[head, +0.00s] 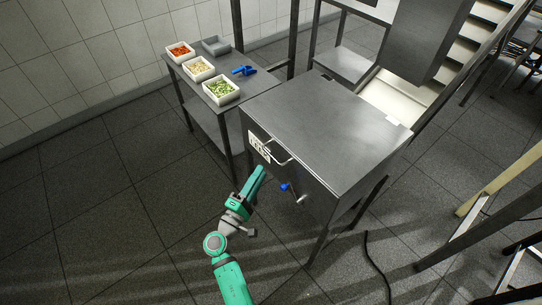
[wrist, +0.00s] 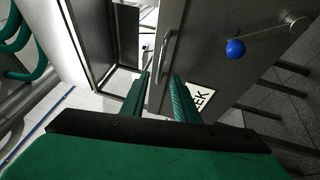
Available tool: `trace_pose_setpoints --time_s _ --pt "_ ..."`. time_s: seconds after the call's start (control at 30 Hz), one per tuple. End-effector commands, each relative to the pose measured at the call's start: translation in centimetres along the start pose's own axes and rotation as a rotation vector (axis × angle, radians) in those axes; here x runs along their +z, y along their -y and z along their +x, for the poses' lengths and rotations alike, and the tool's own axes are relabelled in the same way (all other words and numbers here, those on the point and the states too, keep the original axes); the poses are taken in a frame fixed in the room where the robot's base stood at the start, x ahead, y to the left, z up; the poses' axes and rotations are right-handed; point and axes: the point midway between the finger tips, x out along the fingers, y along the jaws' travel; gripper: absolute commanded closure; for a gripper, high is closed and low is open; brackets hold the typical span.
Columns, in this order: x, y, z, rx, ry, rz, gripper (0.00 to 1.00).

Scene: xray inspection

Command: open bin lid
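The bin is a grey steel box on legs with a flat lid (head: 325,120), which lies closed. A bar handle (head: 277,154) sticks out from its front; it also shows in the wrist view (wrist: 166,55), upright in the picture. My gripper (head: 260,171) is in front of the bin, just below and left of the handle. In the wrist view my gripper (wrist: 160,76) has its two green fingers apart, with nothing between them. The handle lies beyond the fingertips, and I see no contact. A blue-knobbed crank (wrist: 236,48) is on the bin front, right of the handle.
A side table (head: 208,90) at left holds white trays of food, a grey tray (head: 215,46) and a blue scoop (head: 244,70). A dark machine housing (head: 428,40) stands behind the bin. A black cable (head: 376,262) lies on the floor at right. The floor at left is clear.

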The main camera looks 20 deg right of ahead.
Motion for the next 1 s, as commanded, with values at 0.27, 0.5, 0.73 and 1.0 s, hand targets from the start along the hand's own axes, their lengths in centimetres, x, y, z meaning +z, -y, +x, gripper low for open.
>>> trace_pose_setpoints --time_s 0.27,0.5,0.73,1.0 --pt "0.1 0.0 5.1 0.0 0.003 0.001 0.72" --pt "0.1 0.1 8.1 -0.002 0.0 0.001 0.72" --pt "0.1 0.1 9.1 -0.002 0.0 0.001 0.72" --pt "0.1 0.1 9.1 -0.002 -0.001 0.001 0.84"
